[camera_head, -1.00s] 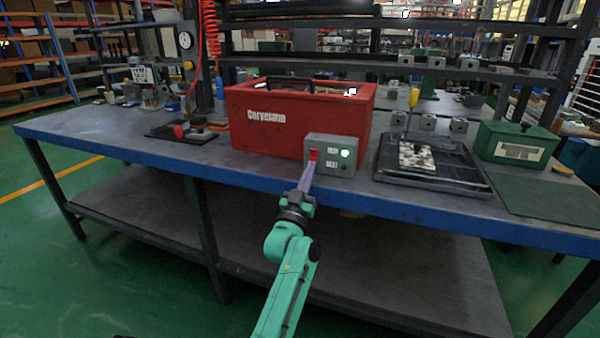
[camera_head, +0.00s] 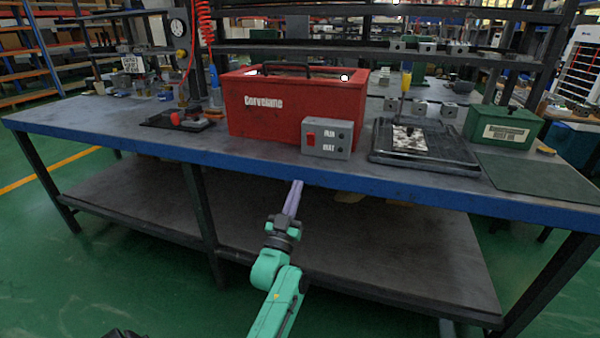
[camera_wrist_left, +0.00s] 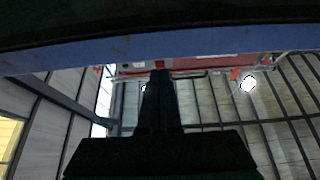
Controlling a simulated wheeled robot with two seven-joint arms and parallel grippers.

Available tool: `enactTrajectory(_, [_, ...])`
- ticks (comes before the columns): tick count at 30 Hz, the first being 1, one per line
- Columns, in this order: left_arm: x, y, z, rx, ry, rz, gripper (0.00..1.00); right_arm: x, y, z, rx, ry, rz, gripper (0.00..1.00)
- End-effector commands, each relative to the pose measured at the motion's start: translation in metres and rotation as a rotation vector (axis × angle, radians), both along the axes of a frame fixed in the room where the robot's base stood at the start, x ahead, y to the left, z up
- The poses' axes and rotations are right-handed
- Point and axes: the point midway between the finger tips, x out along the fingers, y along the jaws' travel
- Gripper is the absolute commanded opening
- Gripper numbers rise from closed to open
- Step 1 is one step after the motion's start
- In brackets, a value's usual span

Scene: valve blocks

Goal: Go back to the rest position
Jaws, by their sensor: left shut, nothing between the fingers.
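My left gripper (camera_head: 293,198) is shut and empty in the head view, in front of the bench's blue front edge and below the tabletop. In the left wrist view the shut fingers (camera_wrist_left: 160,80) point up toward the blue bench edge (camera_wrist_left: 190,42). The right gripper is not in view; a dark shape at the bottom left of the head view is too cut off to tell.
The workbench (camera_head: 90,115) carries a red toolbox (camera_head: 270,115) behind the switch box. A black tray (camera_head: 450,150) with a speckled block and a green box (camera_head: 500,128) stand to the right. A dark plate with a red-knobbed part (camera_head: 176,118) lies left. The lower shelf (camera_head: 130,185) looks mostly bare.

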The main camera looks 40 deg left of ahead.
Motion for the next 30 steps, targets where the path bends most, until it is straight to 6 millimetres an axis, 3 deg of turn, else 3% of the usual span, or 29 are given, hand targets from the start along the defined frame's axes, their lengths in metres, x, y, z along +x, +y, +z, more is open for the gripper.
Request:
enactTrajectory(6, [-0.014,-0.005,-0.016,0.001,0.0,0.0,0.0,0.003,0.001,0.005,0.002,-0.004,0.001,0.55])
enactTrajectory(15, [-0.014,-0.005,-0.015,0.0,-0.001,0.0,0.0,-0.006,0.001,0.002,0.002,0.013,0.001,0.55])
enactTrajectory(23, [-0.013,-0.007,-0.019,-0.001,0.013,-0.006,0.0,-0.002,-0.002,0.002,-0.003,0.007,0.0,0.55])
enactTrajectory(26, [-0.003,-0.021,-0.049,-0.015,0.128,-0.063,0.0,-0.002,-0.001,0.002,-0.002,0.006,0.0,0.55])
enactTrajectory(29, [0.005,-0.052,-0.117,-0.046,0.381,-0.169,0.0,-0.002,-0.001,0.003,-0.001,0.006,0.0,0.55])
enactTrajectory(30, [0.003,-0.066,-0.152,-0.063,0.507,-0.215,0.0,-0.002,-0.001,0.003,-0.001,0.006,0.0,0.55])
